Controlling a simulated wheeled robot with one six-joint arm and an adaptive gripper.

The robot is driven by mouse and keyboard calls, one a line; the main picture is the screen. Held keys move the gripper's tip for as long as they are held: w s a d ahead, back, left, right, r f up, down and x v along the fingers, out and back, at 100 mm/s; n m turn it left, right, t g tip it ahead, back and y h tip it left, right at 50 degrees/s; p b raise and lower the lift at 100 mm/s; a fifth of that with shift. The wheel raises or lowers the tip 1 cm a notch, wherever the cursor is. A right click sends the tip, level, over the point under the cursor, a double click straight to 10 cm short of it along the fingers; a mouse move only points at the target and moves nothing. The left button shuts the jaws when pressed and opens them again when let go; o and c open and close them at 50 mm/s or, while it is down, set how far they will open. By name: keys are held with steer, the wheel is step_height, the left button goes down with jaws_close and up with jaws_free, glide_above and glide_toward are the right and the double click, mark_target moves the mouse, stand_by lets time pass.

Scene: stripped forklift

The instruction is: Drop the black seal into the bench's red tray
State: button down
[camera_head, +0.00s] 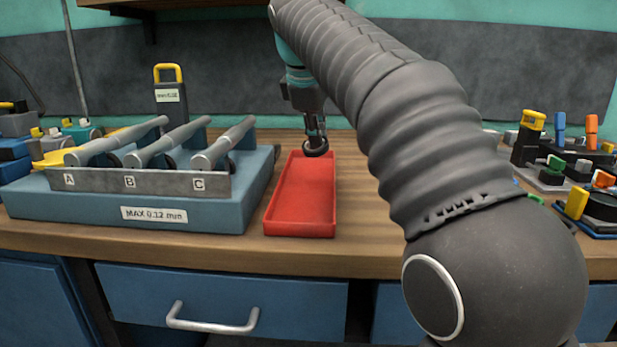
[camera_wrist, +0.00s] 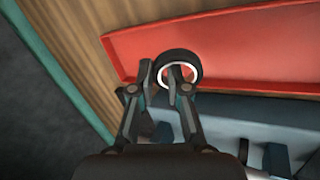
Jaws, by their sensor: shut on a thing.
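The black seal (camera_wrist: 190,58) is a small ring with a pale inner edge in the wrist view. My gripper (camera_wrist: 161,76) is shut on one side of its rim. In the head view my gripper (camera_head: 314,135) points down, with the seal (camera_head: 316,148) at its tips over the far end of the red tray (camera_head: 302,197). The tray is a long, shallow, empty-looking box on the wooden bench. It also shows in the wrist view (camera_wrist: 240,40) behind the seal. I cannot tell the exact height of the seal above the tray floor.
A blue block (camera_head: 90,210) with grey handles marked A, B and C stands close left of the tray. Several small coloured parts and tools (camera_head: 575,165) crowd the bench's right end. Bare wood (camera_head: 365,225) lies right of the tray. A grey wall (camera_head: 220,75) stands behind.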

step_height(320, 180, down, 4)
steer(key=shift+d, duration=0.15)
steer(key=shift+f+b, duration=0.7)
steer(key=shift+b, duration=0.2)
steer(key=c, duration=1.1)
jaws_free()
steer(key=v, duration=1.2)
